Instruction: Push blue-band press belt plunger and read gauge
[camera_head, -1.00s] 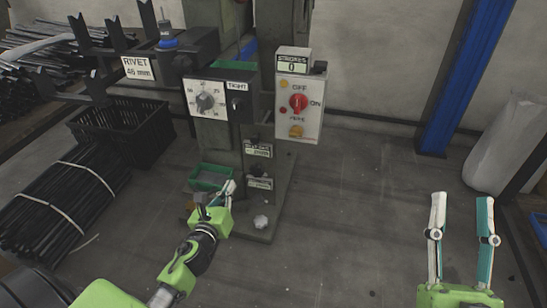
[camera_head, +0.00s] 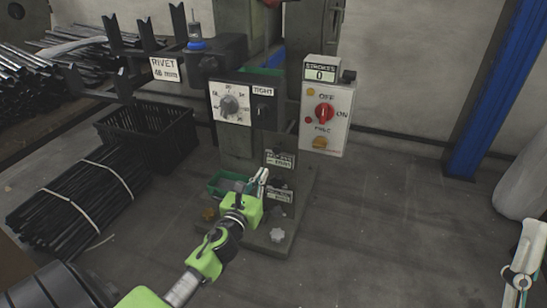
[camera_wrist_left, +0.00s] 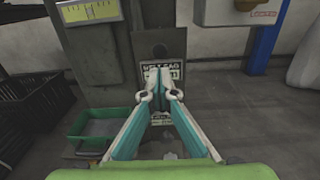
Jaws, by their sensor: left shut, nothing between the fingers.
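The press has a dark column (camera_head: 237,150) with a blue ring (camera_head: 197,45) on its upper left part. A white dial (camera_head: 230,103) with a grey knob is on its front, beside a "TIGHT" label. In the left wrist view a yellow scale (camera_wrist_left: 88,12) shows at the top left; its reading is too small to tell. A dark round part (camera_wrist_left: 160,50) sits above a belt label (camera_wrist_left: 163,72) on the column. My left gripper (camera_head: 263,176) is shut and empty, low in front of the column; its fingertips (camera_wrist_left: 160,84) overlap the label's lower part. Contact cannot be told.
A control box (camera_head: 326,118) with a red knob and a counter reading 0 is right of the column. A green tray (camera_head: 222,185) is at its foot. A black crate (camera_head: 150,130) and bundled rods (camera_head: 75,195) lie left. One right gripper finger (camera_head: 524,260) shows.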

